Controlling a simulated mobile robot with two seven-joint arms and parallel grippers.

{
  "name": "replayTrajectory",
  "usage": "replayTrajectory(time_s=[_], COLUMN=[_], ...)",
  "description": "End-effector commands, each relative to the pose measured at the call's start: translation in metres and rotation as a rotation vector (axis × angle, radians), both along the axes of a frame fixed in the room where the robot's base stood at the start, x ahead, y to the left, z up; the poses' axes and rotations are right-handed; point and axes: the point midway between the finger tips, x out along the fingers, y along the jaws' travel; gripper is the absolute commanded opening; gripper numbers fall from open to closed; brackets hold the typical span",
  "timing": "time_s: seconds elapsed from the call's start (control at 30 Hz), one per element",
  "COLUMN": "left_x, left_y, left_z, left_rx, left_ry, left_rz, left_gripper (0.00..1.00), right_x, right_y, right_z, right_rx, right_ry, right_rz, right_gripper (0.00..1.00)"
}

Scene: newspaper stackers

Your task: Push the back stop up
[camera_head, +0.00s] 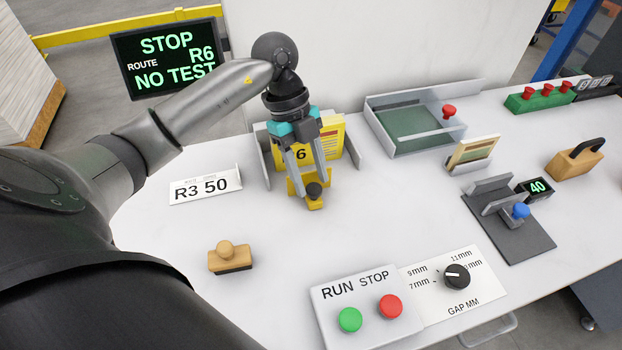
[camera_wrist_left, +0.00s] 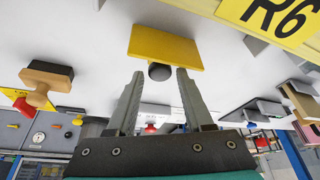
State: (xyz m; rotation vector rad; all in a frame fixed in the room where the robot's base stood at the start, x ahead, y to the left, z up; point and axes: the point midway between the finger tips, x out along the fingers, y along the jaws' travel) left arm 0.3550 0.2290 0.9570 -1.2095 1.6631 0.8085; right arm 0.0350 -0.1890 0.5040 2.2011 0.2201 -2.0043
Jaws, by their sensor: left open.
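A yellow sliding stop with a black knob (camera_head: 314,190) stands on the white table in front of a grey holder. In the left wrist view the yellow plate (camera_wrist_left: 165,47) lies beyond the fingertips, with its dark round knob (camera_wrist_left: 160,71) in line with the gap between them. My left gripper (camera_head: 309,184) points down at it with the fingers apart. The fingers are close to the knob; I cannot tell if they touch it. The gripper hides part of the yellow card marked 6 (camera_head: 336,141) behind it. My right gripper is not in view.
A grey tray (camera_head: 458,125) with a red knob stands at the back right. A grey device with a blue knob (camera_head: 521,210) is right. A wooden stamp (camera_head: 229,261) and the RUN/STOP panel (camera_head: 365,297) are in front. An R3 50 sign (camera_head: 205,187) stands left.

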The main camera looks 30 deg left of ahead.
Motion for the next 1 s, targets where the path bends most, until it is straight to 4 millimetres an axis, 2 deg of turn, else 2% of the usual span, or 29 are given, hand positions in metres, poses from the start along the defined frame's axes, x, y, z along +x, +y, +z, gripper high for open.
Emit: replayTrajectory(time_s=[0.1,0.4,0.87,1.0], left_x=[-0.001,-0.0011,-0.001,-0.001], left_y=[-0.003,-0.0034,-0.0032,-0.0032], left_z=[-0.007,-0.0084,-0.008,-0.008], left_rx=[-0.001,0.0,0.0,0.0], left_ry=[0.0,0.0,0.0,0.0], left_rz=[-0.001,-0.001,-0.001,-0.001], left_gripper=[0.52,0.52,0.0,0.0], right_x=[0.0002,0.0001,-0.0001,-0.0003], right_y=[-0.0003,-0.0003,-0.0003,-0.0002], right_z=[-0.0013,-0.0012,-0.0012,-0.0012], right_rx=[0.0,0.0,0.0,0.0], right_ry=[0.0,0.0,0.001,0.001], right_rz=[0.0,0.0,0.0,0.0], right_gripper=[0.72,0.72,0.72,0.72])
